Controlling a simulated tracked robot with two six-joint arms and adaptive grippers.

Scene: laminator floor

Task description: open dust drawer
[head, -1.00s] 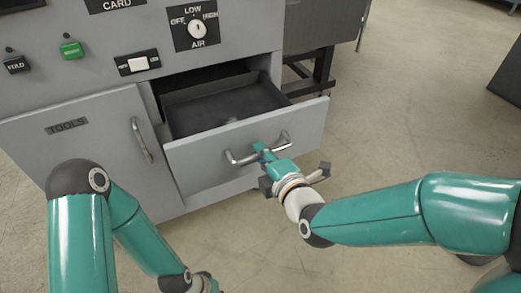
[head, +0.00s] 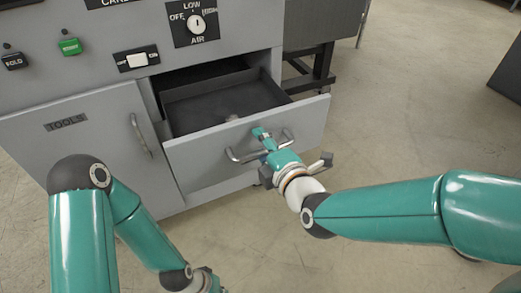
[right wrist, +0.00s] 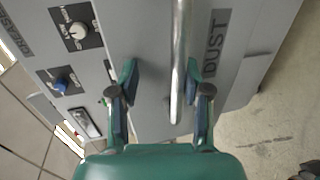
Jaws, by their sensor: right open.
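The dust drawer (head: 300,122) is pulled out of the grey cabinet, and its dark inside shows in the head view. Its bar handle (head: 240,158) is on the front panel. My right gripper (head: 263,138) is at the middle of this handle. In the right wrist view the handle (right wrist: 178,70) runs between the two spread fingers (right wrist: 160,85), beside the DUST label (right wrist: 214,48). The right gripper is open; I cannot tell whether a finger touches the bar. My left gripper (head: 207,283) is low at the bottom edge, mostly cut off, away from the drawer.
The TOOLS door (head: 75,150) with its own handle (head: 140,135) is shut, left of the drawer. Switches and an air knob (head: 197,24) are above. A dark stand (head: 318,65) is right of the cabinet.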

